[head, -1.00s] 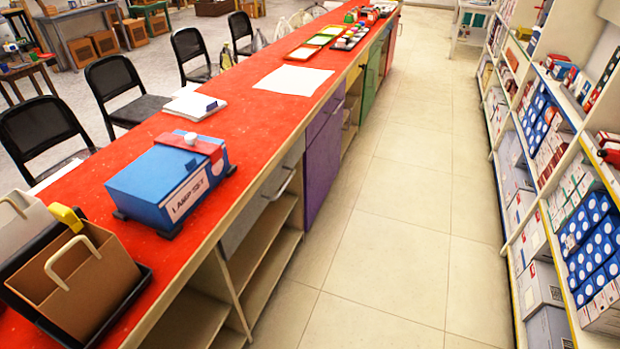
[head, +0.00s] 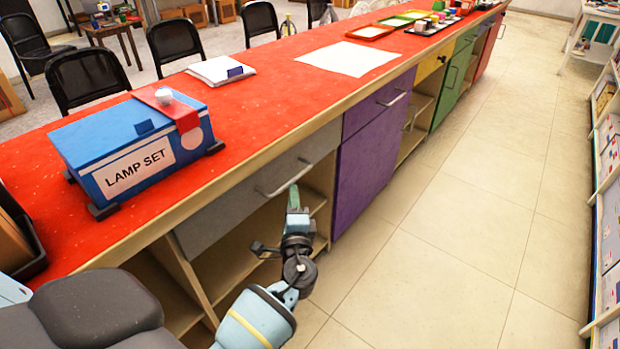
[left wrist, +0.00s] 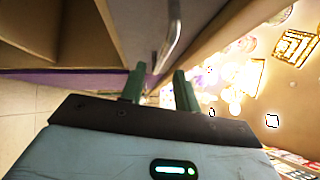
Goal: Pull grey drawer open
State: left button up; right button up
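The grey drawer (head: 225,207) is at the near part of the counter, under its red top, and looks shut. Its metal bar handle (head: 284,183) runs across its front. The handle (left wrist: 172,38) lies just beyond the fingertips, roughly in line with the gap. I cannot tell if they touch. My right gripper is not in view.
A blue lamp set box (head: 135,150) stands on the red counter (head: 255,110) above the drawer. A purple cabinet (head: 365,170) is to the right of the drawer, and an open shelf (head: 245,255) is below it. The tiled aisle (head: 440,250) is clear.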

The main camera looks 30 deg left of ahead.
aim_at(291, 176)
pick_arm(q)
jog(key=x, duration=0.8)
jog(key=shift+r, duration=0.15)
grip_shut()
dwell(0.3)
